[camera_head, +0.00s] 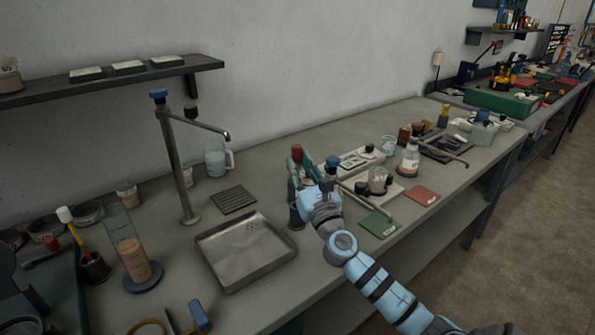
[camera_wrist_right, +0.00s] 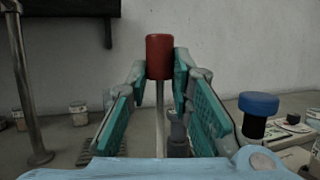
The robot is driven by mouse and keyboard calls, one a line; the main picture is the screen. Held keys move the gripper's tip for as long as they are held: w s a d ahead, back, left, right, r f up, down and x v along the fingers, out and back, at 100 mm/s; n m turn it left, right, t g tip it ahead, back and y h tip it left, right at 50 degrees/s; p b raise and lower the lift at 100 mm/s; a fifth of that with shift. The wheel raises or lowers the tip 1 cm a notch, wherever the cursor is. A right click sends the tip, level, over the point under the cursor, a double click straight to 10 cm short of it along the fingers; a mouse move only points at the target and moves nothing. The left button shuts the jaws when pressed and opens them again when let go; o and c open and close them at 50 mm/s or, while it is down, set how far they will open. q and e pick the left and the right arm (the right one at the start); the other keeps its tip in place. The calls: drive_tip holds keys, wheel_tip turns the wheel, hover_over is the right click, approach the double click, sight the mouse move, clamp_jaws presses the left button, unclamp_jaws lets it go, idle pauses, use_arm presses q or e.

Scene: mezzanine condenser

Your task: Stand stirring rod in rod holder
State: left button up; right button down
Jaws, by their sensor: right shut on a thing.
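The stirring rod has a red cap (camera_head: 297,152) and stands about upright in my right gripper (camera_head: 308,172). In the right wrist view, the red cap (camera_wrist_right: 159,57) sits at the top of a thin pale shaft (camera_wrist_right: 160,108), between the teal finger pads. The right gripper is shut on the rod just below the cap. A dark upright cylinder (camera_head: 296,217) shows partly behind and below the gripper; I cannot tell if it is the rod holder, or if the rod's lower end is in it. My left gripper is not in view.
A metal tray (camera_head: 215,273) lies left of the right gripper, with a dark ribbed mat (camera_head: 234,199) behind it. A tall tap (camera_head: 177,165) stands further left. A beaker (camera_head: 377,180), a green mat (camera_head: 379,225) and a red mat (camera_head: 422,195) lie to the right.

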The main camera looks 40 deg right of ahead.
wheel_tip(320, 180, down, 9)
drive_tip(key=b, duration=0.8)
drive_tip(key=shift+w+r, duration=0.1)
drive_tip(key=c, duration=1.3)
unclamp_jaws()
drive_tip(key=shift+c, duration=0.2)
drive_tip(key=v, duration=0.7)
drive_tip(key=shift+s+a, duration=0.1)
drive_tip(key=shift+s, duration=0.2)
drive_tip(key=shift+w, duration=0.1)
